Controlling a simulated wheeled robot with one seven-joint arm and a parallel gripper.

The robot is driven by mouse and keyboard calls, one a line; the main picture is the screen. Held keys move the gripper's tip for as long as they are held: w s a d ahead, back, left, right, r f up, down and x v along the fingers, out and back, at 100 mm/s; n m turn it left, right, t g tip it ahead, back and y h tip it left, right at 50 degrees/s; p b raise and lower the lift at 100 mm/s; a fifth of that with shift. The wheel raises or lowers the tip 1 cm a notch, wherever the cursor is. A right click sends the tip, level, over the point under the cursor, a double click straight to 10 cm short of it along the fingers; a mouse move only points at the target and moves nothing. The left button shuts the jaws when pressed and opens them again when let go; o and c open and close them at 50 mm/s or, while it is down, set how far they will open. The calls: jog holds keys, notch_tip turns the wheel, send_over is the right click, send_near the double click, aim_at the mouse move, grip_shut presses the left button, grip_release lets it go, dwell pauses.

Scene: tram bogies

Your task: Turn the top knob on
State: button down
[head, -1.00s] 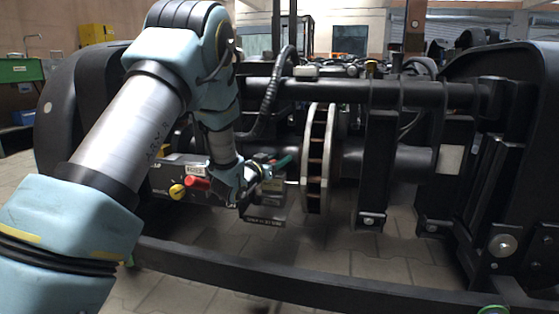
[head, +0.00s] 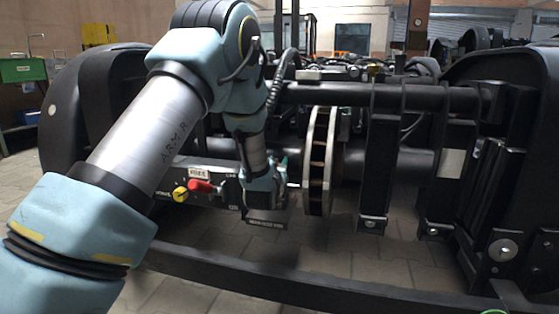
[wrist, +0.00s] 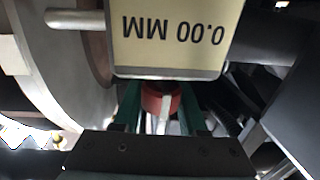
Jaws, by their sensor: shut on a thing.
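In the wrist view a red knob (wrist: 152,102) with a pale stripe sits between the green fingers of my gripper (wrist: 160,98), which is shut on it. The knob is just below a cream display (wrist: 178,32) reading "0.00 MM", seen upside down. In the head view my gripper (head: 272,185) is low beside the brake disc (head: 318,160), and the held knob is hidden there. Another red knob (head: 202,187) and a yellow knob (head: 180,194) are on a dark panel to the left.
The large disc stands close to the right of my gripper and fills the left side of the wrist view. A dark horizontal beam (head: 330,284) runs in front, and a thick bar (head: 345,94) crosses above. Tiled floor (head: 330,240) lies below.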

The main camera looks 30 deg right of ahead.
jog(key=shift+n+t+y, duration=0.5)
jog(key=shift+n+y, duration=0.1)
jog(key=shift+y, duration=0.1)
jog(key=shift+w+a+y, duration=0.1)
jog(key=shift+a+y, duration=0.05)
jog(key=shift+y, duration=0.15)
jog(key=shift+c, duration=2.2)
grip_release()
jog(key=shift+p, duration=0.35)
jog(key=p+v, duration=0.4)
jog(key=v, duration=0.6)
jog(key=shift+s+a+f, duration=0.2)
jog(key=shift+s, duration=0.15)
